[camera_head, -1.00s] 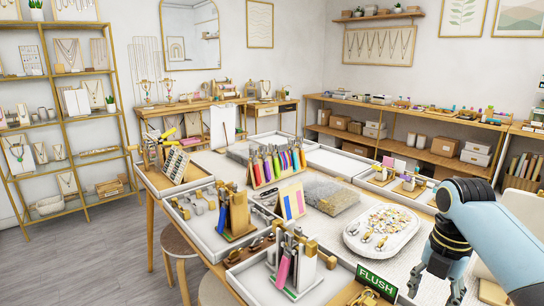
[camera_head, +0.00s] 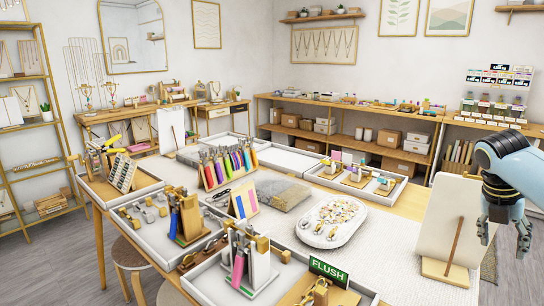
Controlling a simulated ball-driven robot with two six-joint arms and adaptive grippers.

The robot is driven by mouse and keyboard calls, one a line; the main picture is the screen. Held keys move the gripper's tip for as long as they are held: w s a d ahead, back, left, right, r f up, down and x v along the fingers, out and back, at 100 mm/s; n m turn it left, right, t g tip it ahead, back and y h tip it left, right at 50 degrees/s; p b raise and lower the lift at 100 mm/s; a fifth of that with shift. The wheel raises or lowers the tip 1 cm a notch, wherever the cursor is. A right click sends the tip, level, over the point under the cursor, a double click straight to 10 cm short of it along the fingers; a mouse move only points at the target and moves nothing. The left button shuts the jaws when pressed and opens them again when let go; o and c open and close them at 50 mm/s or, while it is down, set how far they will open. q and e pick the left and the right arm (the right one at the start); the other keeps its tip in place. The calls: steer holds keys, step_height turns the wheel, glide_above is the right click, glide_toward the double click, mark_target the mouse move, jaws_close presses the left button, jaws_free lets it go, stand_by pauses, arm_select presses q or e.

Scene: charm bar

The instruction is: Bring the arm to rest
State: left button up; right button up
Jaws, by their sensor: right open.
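My right arm comes in at the right edge, light blue with a dark wrist. My right gripper (camera_head: 504,236) hangs downward at the far right, past the table's right side. It is open and nothing shows between its fingers. It is apart from the white upright board (camera_head: 451,222) to its left. My left gripper and left arm are not in view.
A worktable (camera_head: 408,203) fills the middle, with trays of pliers and charms, a white oval tray (camera_head: 312,231), a grey mat (camera_head: 272,194) and a green FLUSH sign (camera_head: 328,272). Shelves (camera_head: 360,141) line the back wall. Grey floor (camera_head: 515,265) shows below the gripper.

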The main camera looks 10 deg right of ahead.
steer(key=s+d+f+m+h, duration=0.1)
steer(key=s+d+f+m, duration=0.3)
steer(key=f, duration=0.3)
steer(key=s+d+f+m, duration=0.2)
steer(key=s+f+m, duration=0.1)
steer(key=s+f, duration=0.25)
steer(key=s+d+f+m+h, duration=0.1)
steer(key=s+d+f+m, duration=0.35)
steer(key=f, duration=0.25)
steer(key=s+d+f+m+t, duration=0.15)
steer(key=s+f+m, duration=0.4)
steer(key=s, duration=0.75)
steer(key=s+d+f+m+t, duration=0.15)
steer(key=s+f+m, duration=0.4)
steer(key=s, duration=0.75)
steer(key=s+a+f+y, duration=0.15)
steer(key=a+f, duration=0.25)
steer(key=a, duration=0.9)
steer(key=a+f+m+g+y, duration=0.15)
steer(key=a+f, duration=0.35)
steer(key=a, duration=0.7)
steer(key=s+a+f+y, duration=0.1)
steer(key=a+f+y, duration=0.25)
steer(key=a, duration=0.95)
step_height(320, 180, down, 20)
steer(key=s+a+b, duration=0.1)
steer(key=b, duration=1.8)
steer(key=shift+r+h, duration=0.2)
steer(key=shift+h, duration=0.15)
